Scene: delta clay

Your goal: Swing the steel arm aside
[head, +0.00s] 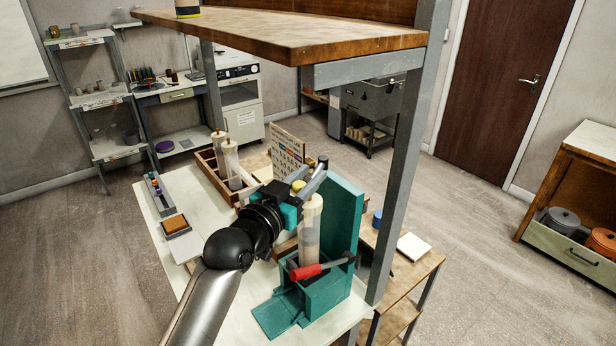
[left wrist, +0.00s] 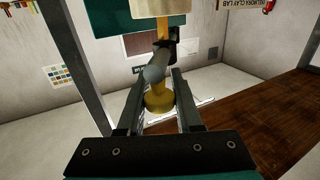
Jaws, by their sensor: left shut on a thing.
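The teal stand (head: 343,215) is on the near end of the pale bench and holds a clear cylinder (head: 310,235) of grey material upright. The cylinder has a yellow top (head: 299,186), and a yellow knob (left wrist: 158,100) also shows in the left wrist view. The steel arm (left wrist: 154,72), a grey rod with a rounded end, reaches from a dark block above the yellow knob. My left gripper (head: 312,183) is at the top of the stand, with its fingers shut on the steel arm. The contact is partly hidden in the head view. My right gripper is not in view.
A red-handled lever (head: 306,272) crosses the stand's front. A wooden shelf (head: 290,32) and a grey post (head: 398,170) stand close by. A wooden rack (head: 210,170) with cylinders and a small chart (head: 288,152) are behind.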

